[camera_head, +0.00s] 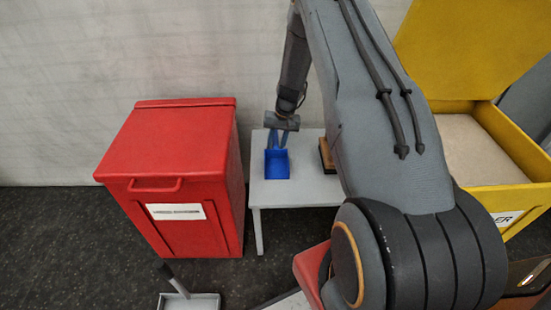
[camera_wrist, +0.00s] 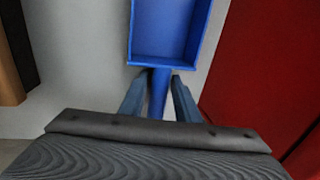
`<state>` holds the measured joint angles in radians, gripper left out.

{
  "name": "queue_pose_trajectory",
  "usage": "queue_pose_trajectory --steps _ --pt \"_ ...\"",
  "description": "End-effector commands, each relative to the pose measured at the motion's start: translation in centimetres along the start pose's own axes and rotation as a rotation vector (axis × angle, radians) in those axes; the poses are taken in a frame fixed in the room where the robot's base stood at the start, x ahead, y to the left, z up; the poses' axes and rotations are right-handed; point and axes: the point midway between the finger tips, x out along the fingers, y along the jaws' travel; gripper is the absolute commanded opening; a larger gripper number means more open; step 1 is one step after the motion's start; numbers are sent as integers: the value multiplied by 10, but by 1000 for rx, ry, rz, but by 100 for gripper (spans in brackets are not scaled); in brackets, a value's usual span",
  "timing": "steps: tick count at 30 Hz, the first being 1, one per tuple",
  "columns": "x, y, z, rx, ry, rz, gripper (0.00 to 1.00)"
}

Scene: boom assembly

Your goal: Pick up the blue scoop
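The blue scoop (camera_head: 277,164) lies on a small light-grey table (camera_head: 298,192), its pan towards the table's front edge. In the wrist view the scoop's pan (camera_wrist: 168,32) is at the top, and its handle runs down between my fingers. My gripper (camera_head: 279,140) is above the back of the table at the handle. In the wrist view, the two fingers of my gripper (camera_wrist: 160,84) stand on either side of the handle, with a narrow gap at each side. The handle's far end is hidden behind the gripper body.
A red lidded bin (camera_head: 180,170) stands close to the left of the table. A brown block (camera_head: 326,155) lies on the table right of the scoop, partly behind my arm. An open yellow box (camera_head: 515,140) stands at right. A dustpan-like tray (camera_head: 190,302) is on the floor.

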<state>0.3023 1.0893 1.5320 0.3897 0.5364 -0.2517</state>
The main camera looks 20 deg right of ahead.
Motion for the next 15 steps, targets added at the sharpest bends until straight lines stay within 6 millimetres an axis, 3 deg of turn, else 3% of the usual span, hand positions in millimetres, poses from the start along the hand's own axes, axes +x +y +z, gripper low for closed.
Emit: queue_pose_trajectory --steps 2,7,15 --pt "0 0 0 0 0 0 29" --pt "-1 0 0 0 0 0 1" --pt "-2 0 0 0 0 0 0"
